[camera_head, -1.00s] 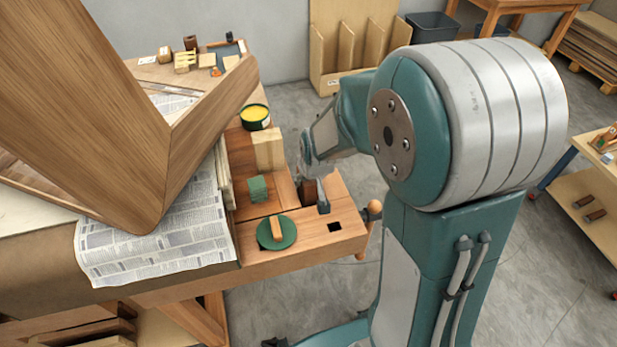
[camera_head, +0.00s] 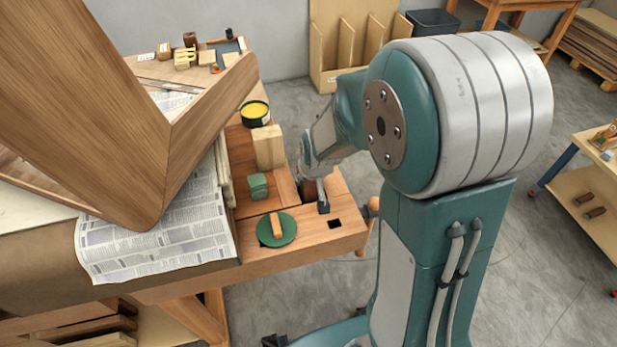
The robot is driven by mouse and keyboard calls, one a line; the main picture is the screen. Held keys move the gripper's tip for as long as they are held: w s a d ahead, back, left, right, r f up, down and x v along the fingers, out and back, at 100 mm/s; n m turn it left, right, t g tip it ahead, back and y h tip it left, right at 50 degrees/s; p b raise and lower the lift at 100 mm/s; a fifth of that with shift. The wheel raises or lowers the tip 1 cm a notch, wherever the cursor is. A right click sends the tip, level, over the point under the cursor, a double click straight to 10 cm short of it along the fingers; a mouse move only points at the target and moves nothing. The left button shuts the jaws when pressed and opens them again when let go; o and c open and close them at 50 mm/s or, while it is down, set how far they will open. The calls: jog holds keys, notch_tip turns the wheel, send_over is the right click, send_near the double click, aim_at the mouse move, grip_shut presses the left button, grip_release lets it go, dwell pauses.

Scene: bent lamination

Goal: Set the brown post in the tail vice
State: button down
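The brown post (camera_head: 307,188) is a small dark brown block at the bench's right end, by the tail vice (camera_head: 346,236). My gripper (camera_head: 313,194) points down over it. One grey finger stands on the post's right side; the other finger is hidden. The gripper covers the post's upper part, so I cannot tell whether the fingers press on it. The post's lower end is close to a dark gap in the bench top, and I cannot tell whether it is inside. The vice's wooden handle (camera_head: 371,208) sticks out at the right.
A green round dish (camera_head: 289,238) with a wooden piece, a green block (camera_head: 258,187), a pale wood block (camera_head: 269,148) and a yellow-topped tin (camera_head: 255,112) stand left of the gripper. A large bent wood panel (camera_head: 95,110) and newspaper (camera_head: 165,247) fill the left.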

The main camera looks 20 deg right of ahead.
jog(key=shift+f, duration=0.6)
dwell(0.3)
grip_release()
jog(key=shift+r, duration=4.05)
